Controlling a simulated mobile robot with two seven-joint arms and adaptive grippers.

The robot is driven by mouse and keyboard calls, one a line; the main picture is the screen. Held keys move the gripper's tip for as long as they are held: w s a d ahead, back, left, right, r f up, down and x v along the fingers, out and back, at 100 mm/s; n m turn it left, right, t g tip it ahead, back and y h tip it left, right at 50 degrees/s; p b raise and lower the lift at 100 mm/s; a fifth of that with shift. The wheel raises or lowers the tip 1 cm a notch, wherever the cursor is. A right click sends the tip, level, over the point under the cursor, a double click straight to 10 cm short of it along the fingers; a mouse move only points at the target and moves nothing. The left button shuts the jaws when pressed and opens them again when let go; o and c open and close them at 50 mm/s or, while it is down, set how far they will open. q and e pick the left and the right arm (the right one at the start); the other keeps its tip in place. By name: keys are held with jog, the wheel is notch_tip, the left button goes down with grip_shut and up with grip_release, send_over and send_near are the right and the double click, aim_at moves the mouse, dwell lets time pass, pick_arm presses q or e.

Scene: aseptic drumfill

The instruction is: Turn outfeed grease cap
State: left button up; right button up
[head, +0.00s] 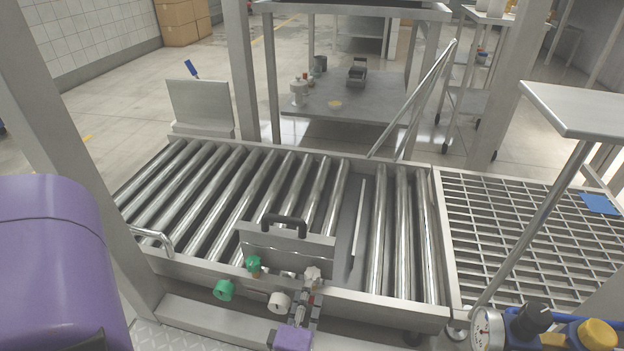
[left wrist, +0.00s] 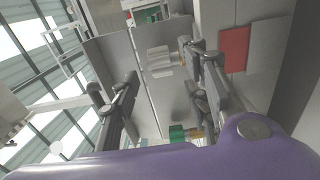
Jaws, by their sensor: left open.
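Several small caps and knobs sit along the near side of the roller conveyor. In the head view these are an upper green cap (head: 254,264), a lower green cap (head: 223,290), a white round cap (head: 279,301) and a pale lobed knob (head: 313,275). I cannot tell which one is the outfeed grease cap. My left gripper (head: 300,308) is open just in front of the white cap and lobed knob. In the left wrist view its fingers (left wrist: 162,92) are spread, with a pale lobed part (left wrist: 158,61) beyond them and a green cap (left wrist: 183,133) near the right finger.
A metal plate with a black handle (head: 286,246) stands behind the caps. The rollers (head: 240,195) are empty. A grating (head: 515,230) lies to the right. A gauge (head: 487,330) and a yellow knob (head: 597,334) stand at the front right. Frame posts flank the conveyor.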

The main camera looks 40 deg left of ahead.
aim_at(313, 277)
pick_arm(q)
jog(key=shift+b+x, duration=0.65)
jog(key=shift+x, duration=1.45)
grip_shut()
jog(key=shift+s+m+t+h, duration=0.1)
jog(key=shift+m+t+h, duration=0.2)
jog(key=shift+h, duration=0.1)
jog(key=shift+s+a+f+m+t+h, duration=0.1)
jog(key=shift+a+m+t+h, duration=0.2)
jog(key=shift+m+h, duration=1.55)
jog(key=shift+w+a+r+m+t+h, duration=0.1)
jog(key=shift+a+m+t+h, duration=0.2)
jog(key=shift+m+h, duration=1.5)
jog(key=shift+s+a+f+m+t+h, duration=0.1)
jog(key=shift+a+m+t+h, duration=0.4)
jog(key=shift+h, duration=2.45)
jog(key=shift+d+m+g+h, duration=0.2)
jog(key=shift+m+g+h, duration=0.1)
jog(key=shift+m, duration=0.05)
